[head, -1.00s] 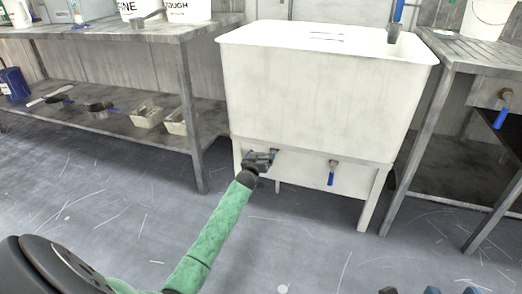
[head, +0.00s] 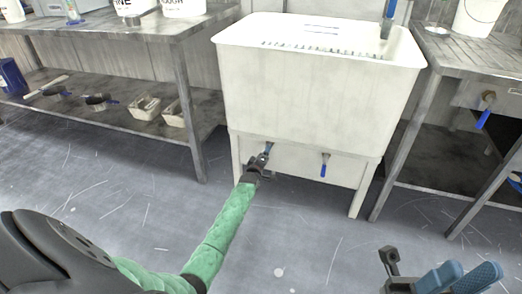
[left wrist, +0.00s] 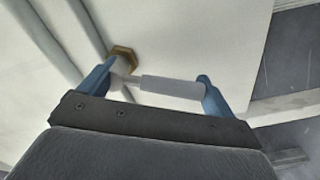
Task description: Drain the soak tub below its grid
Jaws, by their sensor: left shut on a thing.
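The white soak tub (head: 315,95) stands on legs in the middle of the head view. A dark row of slots, perhaps the grid (head: 320,48), shows inside it; the water level cannot be made out. Two valves sit low on its front. My left gripper (head: 262,163) is at the left one, shut on its grey lever (left wrist: 172,87), which spans between the blue fingers beside a brass nut (left wrist: 125,58). The right valve (head: 324,165) has a blue handle hanging down. My right gripper (head: 468,268) is at the bottom right, its blue fingertips apart and empty.
A left bench (head: 190,85) holds white buckets, with brushes and small trays on its lower shelf. A right bench (head: 432,50) carries a white bucket (head: 480,16) and has a blue-handled tap (head: 485,108) below. The floor before the tub is clear.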

